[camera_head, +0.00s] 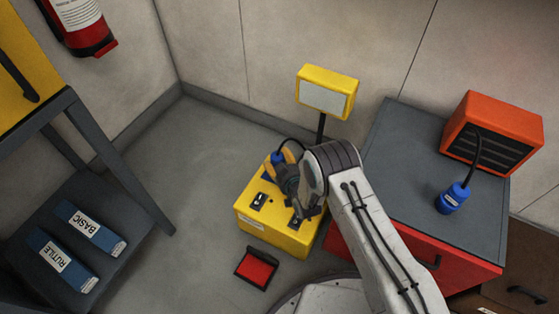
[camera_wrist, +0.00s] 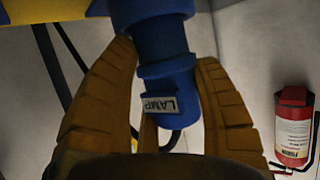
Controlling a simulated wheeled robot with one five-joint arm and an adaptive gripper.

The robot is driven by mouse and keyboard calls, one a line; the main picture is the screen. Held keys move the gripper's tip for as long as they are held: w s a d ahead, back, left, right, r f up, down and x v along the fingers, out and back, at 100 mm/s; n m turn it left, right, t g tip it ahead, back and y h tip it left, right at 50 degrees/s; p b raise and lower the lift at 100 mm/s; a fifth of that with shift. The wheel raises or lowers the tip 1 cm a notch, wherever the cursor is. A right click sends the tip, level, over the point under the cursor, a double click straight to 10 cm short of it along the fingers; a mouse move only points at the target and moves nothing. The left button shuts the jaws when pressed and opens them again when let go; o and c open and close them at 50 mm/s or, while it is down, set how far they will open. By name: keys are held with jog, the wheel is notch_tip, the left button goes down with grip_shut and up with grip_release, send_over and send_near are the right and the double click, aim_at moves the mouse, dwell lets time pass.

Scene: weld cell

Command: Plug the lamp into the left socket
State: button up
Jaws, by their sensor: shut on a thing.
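The lamp (camera_head: 324,98) is a yellow floodlight on a dark post behind the yellow socket box (camera_head: 260,224). My gripper (camera_head: 279,161) is over the back of the box, shut on a blue plug (camera_head: 277,157). In the wrist view the plug (camera_wrist: 163,75) reads LAMP and lies between both orange fingers. A dark cable runs from it.
An orange heater (camera_head: 494,128) and its blue plug (camera_head: 453,198) rest on the grey-topped cabinet (camera_head: 405,150) at right. A red tray-like item (camera_head: 257,268) lies on the floor before the box. A dark shelf with blue boxes (camera_head: 91,226) stands left. Floor between is clear.

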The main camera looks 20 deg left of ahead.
jog(key=shift+w+r, duration=0.1)
jog(key=shift+r, duration=0.25)
jog(key=shift+w+a, duration=0.15)
jog(key=shift+w, duration=0.05)
dwell(0.9)
jog(key=shift+f+b, duration=0.35)
jog(key=shift+f, duration=0.4)
dwell(0.5)
jog(key=shift+s+r, duration=0.1)
jog(key=shift+r, duration=0.2)
jog(key=shift+r+p, duration=0.5)
jog(key=shift+r, duration=0.05)
dwell(0.4)
jog(key=shift+f+b, duration=0.45)
jog(key=shift+f, duration=0.3)
dwell(0.9)
